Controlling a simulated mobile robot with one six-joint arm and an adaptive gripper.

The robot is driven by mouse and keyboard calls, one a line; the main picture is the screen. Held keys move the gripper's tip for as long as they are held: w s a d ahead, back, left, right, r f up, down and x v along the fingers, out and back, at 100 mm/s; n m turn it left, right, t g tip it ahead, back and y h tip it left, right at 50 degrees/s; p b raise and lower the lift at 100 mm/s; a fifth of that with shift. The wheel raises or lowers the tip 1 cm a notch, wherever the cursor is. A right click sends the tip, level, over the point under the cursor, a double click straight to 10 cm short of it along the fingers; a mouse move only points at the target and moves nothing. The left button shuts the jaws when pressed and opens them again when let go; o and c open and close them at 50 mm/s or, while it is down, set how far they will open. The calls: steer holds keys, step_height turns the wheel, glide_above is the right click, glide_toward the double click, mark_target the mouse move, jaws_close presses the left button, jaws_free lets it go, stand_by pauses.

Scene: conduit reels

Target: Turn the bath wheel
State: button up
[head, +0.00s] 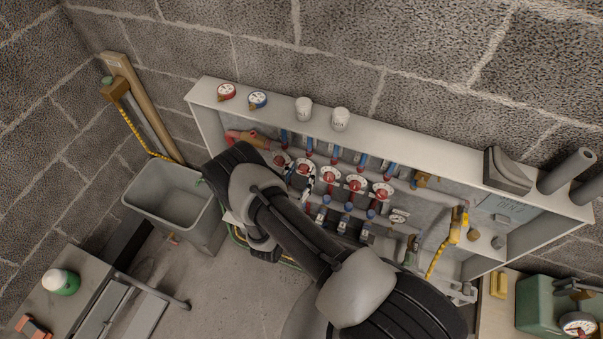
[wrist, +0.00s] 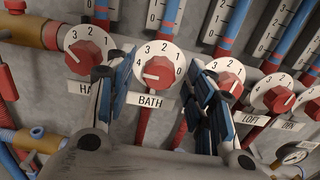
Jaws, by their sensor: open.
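The bath wheel (wrist: 158,72) is a red knob on a white dial numbered 0 to 4, above a BATH label (wrist: 150,100). My gripper (wrist: 164,66) is open in the wrist view, with one blue-padded finger on each side of the wheel. The right finger partly covers the neighbouring dial. I cannot tell whether either finger touches the wheel. In the head view the bath wheel (head: 303,168) is second from the left in its row, and my arm hides most of the gripper.
A similar red wheel (wrist: 88,58) is close on the left, and the loft wheel (wrist: 278,98) is farther right. Blue and red gauge tubes (wrist: 223,25) rise behind. In the head view, two white cups (head: 340,119) stand on the cabinet top and a grey bin (head: 165,200) is left.

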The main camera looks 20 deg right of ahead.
steer(key=shift+w+d, duration=0.35)
steer(key=shift+w, duration=0.1)
steer(key=c, duration=1.1)
